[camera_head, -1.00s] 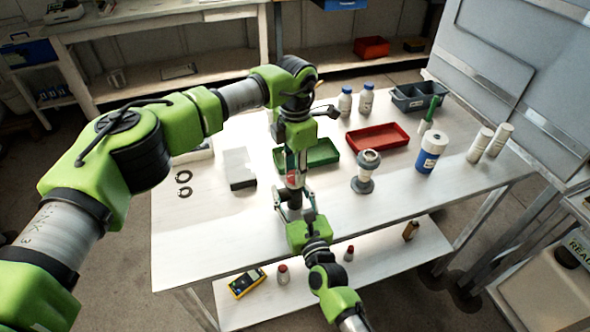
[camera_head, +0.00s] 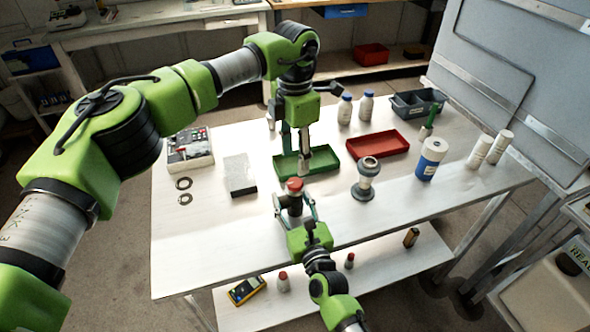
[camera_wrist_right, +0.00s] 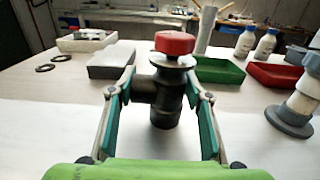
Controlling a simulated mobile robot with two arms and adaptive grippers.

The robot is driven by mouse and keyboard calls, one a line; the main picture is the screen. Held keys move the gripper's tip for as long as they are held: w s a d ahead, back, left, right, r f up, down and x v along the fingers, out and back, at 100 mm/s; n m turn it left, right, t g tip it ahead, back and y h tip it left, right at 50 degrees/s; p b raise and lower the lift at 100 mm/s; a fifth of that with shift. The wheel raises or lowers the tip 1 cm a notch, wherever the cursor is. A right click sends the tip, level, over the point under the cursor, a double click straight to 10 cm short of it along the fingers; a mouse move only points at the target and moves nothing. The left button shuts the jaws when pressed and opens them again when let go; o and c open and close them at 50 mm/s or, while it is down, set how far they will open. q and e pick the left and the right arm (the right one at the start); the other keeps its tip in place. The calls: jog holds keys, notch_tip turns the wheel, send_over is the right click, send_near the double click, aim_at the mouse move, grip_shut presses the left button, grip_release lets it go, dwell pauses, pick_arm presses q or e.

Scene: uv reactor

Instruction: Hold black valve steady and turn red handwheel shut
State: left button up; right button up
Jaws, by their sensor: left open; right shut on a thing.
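The black valve (camera_head: 294,205) stands upright near the middle of the table, with the red handwheel (camera_head: 295,184) on top. Both also show in the right wrist view, the valve body (camera_wrist_right: 166,105) below the handwheel (camera_wrist_right: 174,43). My right gripper (camera_wrist_right: 160,98) is shut on the valve, one finger on each side of its body; it also shows in the head view (camera_head: 294,212). My left gripper (camera_head: 294,155) points down, open and empty, above and behind the handwheel, apart from it. The arm hides part of the green tray.
Behind the valve lie a green tray (camera_head: 328,171) and a red tray (camera_head: 377,153). A grey flanged fitting (camera_head: 364,190) stands to its right, a grey block (camera_head: 239,188) to its left. Bottles stand farther right and back. The table front is mostly clear.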

pick_arm(q)
jog(key=shift+r, duration=2.2)
pick_arm(e)
jog(key=o, duration=1.4)
jog(key=shift+s, duration=0.1)
